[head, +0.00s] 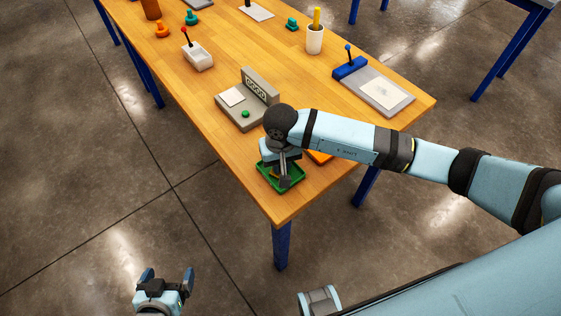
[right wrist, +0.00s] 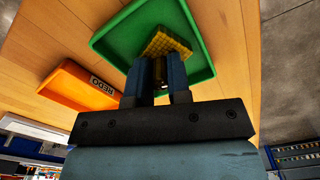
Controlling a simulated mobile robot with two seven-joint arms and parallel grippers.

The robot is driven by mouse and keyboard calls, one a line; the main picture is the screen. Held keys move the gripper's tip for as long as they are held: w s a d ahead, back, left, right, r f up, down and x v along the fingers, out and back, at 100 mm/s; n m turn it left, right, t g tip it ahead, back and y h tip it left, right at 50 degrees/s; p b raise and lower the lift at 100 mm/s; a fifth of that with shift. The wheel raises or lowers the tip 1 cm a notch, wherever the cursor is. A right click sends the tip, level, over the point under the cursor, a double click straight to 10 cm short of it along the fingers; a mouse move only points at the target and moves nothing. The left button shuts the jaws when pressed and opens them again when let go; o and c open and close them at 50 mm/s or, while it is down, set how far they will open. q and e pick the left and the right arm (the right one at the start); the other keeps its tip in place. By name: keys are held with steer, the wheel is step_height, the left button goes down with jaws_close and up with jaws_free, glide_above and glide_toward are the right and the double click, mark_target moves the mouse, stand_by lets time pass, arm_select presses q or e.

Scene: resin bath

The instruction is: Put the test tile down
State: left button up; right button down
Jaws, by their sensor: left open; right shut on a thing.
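My right gripper (head: 283,168) points down over the green tray (head: 297,181) at the near corner of the wooden table. In the right wrist view its fingers (right wrist: 161,78) are shut on a yellow, textured test tile (right wrist: 169,43). The tile appears tilted within the outline of the green tray (right wrist: 118,32); I cannot tell whether it touches the tray floor. In the head view the tile is hidden by the gripper. My left gripper (head: 168,276) is open and empty, low over the floor, away from the table.
An orange tray (right wrist: 82,88) labelled "REDO" lies beside the green one, mostly behind my right arm in the head view (head: 319,157). A grey board (head: 393,103) and white cup (head: 314,42) are farther back.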

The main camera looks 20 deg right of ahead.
steer(key=c, duration=1.1)
jaws_free()
steer(key=shift+f, duration=0.1)
arm_select(q)
steer(key=shift+f, duration=0.25)
arm_select(e)
steer(key=shift+o, duration=0.2)
steer(key=shift+r, duration=0.4)
arm_select(q)
steer(key=shift+f+b, duration=0.3)
steer(key=shift+b, duration=0.25)
arm_select(e)
step_height(320, 180, up, 12)
steer(key=shift+f, duration=0.2)
arm_select(q)
steer(key=shift+f, duration=0.15)
